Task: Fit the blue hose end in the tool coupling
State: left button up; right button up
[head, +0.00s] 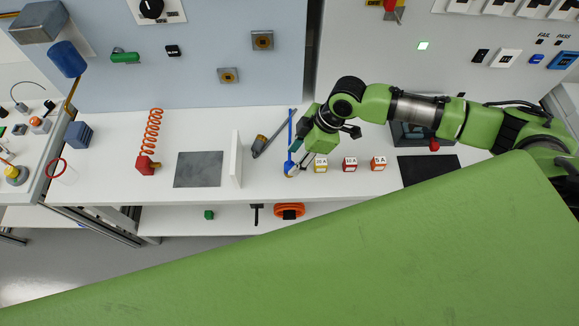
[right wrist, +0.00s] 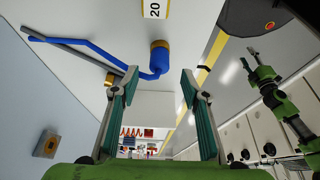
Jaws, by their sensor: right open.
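The blue hose (head: 291,128) lies on the white bench, and its end (right wrist: 157,63), a blue collar with a brass tip, shows in the right wrist view. My right gripper (head: 298,160) is over the hose end in the head view. In the right wrist view its fingers (right wrist: 158,88) are open, with the hose end beyond and between them; contact does not show. The grey tool (head: 274,133) lies left of the hose with a brass part, likely the coupling (right wrist: 109,79). My left gripper (right wrist: 254,55) seems to show at the right wrist view's right; its jaws are unclear.
The yellow 20 A block (head: 320,165), red 10 A block (head: 349,164) and orange 5 A block (head: 378,163) stand just right of the right gripper. A white upright divider (head: 236,160) stands left of the tool. A grey plate (head: 199,169) lies farther left.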

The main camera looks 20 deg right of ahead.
aim_at(291, 164)
jog(key=shift+a+f, duration=0.15)
jog(key=shift+f, duration=0.15)
jog(key=p+x, duration=0.1)
jog(key=x, duration=0.2)
jog(key=shift+f+p, duration=0.2)
jog(key=shift+p, duration=0.1)
jog(key=shift+w+a+f, duration=0.1)
jog(key=shift+w+f, duration=0.05)
jog(key=shift+f, duration=0.4)
jog(key=shift+c, duration=0.4)
jog(key=c, duration=1)
